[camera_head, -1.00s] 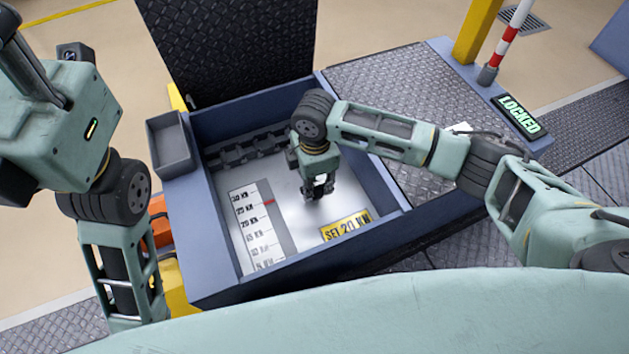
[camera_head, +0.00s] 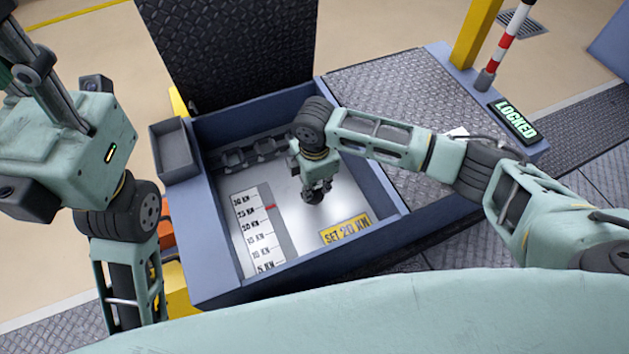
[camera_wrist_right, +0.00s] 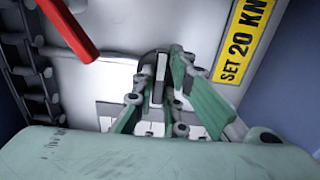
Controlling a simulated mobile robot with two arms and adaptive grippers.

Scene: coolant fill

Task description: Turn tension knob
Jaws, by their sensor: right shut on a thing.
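The tension knob (camera_wrist_right: 147,66) is a dark round knob with a pale bar across it, on the light panel inside the blue box. It shows partly in the wrist view. My right gripper (camera_head: 315,196) reaches down over it and is shut on it; in the wrist view the fingers (camera_wrist_right: 163,88) stand on either side of the bar. A printed KN scale (camera_head: 254,238) lies left of the knob, with a red pointer (camera_head: 271,207) at about the 25 KN mark. A yellow "SET 20 KN" label (camera_head: 345,229) is to the right. My left gripper (camera_head: 28,50) is at the top left, cut off by the frame.
The box's blue walls (camera_head: 197,246) surround the panel closely. A dark chain (camera_head: 246,152) runs along its back side. The raised lid (camera_head: 235,60) stands behind. A grey tray (camera_head: 173,150) is at left. A "LOCKED" display (camera_head: 515,118) is at the right.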

